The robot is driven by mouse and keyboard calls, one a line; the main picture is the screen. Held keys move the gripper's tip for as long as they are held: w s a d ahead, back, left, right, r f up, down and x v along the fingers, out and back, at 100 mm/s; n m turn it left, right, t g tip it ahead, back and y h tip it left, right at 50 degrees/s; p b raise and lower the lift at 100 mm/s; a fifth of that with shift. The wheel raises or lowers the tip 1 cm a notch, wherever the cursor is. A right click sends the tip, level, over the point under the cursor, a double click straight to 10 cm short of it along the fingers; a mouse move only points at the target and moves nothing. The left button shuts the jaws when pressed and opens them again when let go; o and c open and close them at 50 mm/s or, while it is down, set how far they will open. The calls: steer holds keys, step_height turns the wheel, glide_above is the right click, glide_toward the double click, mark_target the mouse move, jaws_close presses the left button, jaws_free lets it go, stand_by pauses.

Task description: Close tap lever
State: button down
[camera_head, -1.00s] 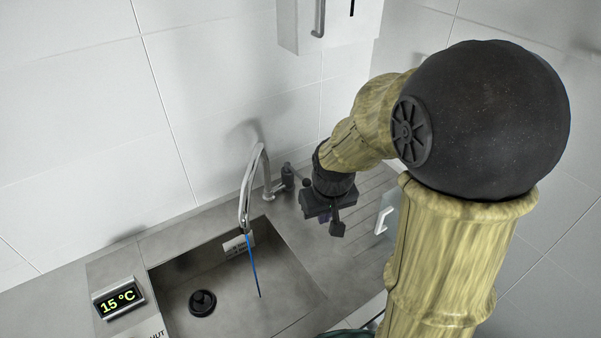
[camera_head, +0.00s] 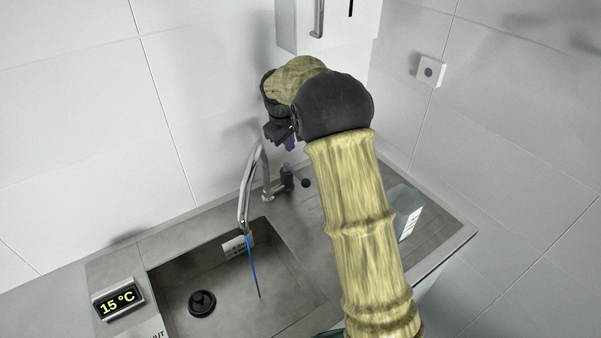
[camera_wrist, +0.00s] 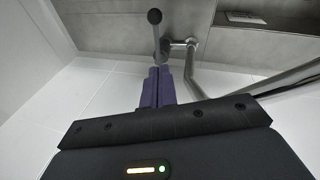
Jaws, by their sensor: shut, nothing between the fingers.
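The metal tap (camera_head: 246,187) arches over the sink, and a thin blue stream (camera_head: 254,268) runs from its spout. The dark tap lever (camera_head: 305,183) sticks out to the right of the tap's base and ends in a round knob. In the wrist view the lever (camera_wrist: 156,36) and its knob show just beyond my fingertips, beside the tap pipe (camera_wrist: 192,62). My gripper (camera_head: 290,145), with purple fingers, is above the lever in the head view. The fingers (camera_wrist: 159,70) are together and empty. Whether they touch the lever is unclear.
The sink basin (camera_head: 190,268) has a black drain plug (camera_head: 202,303). A display reading 15 °C (camera_head: 118,298) stands at its left. A white wall box (camera_head: 325,25) hangs above my gripper. The ribbed drainboard (camera_head: 440,237) lies right, with a clear panel (camera_head: 408,213) standing there.

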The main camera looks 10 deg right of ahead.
steer(key=shift+f, duration=0.1)
steer(key=p, duration=0.4)
glide_above(302, 180)
steer(key=w+a, duration=0.1)
steer(key=a, duration=0.2)
step_height(302, 180, down, 9)
steer(key=shift+s+d+f+p, duration=0.25)
steer(key=shift+d+f+p, duration=0.25)
steer(key=shift+f, duration=0.15)
steer(key=shift+s+d+f+p, duration=0.25)
steer(key=shift+d+f+p, duration=0.2)
steer(key=shift+f, duration=0.15)
steer(key=shift+s+d+f, duration=0.2)
steer(key=shift+d+f, duration=0.05)
steer(key=shift+f, duration=0.3)
steer(key=b, duration=0.1)
steer(key=f+b, duration=0.1)
steer(key=shift+s+d+f+b, duration=0.1)
steer(key=shift+s+f+b, duration=0.15)
steer(key=shift+f+b, duration=0.1)
steer(key=shift+r, duration=0.3)
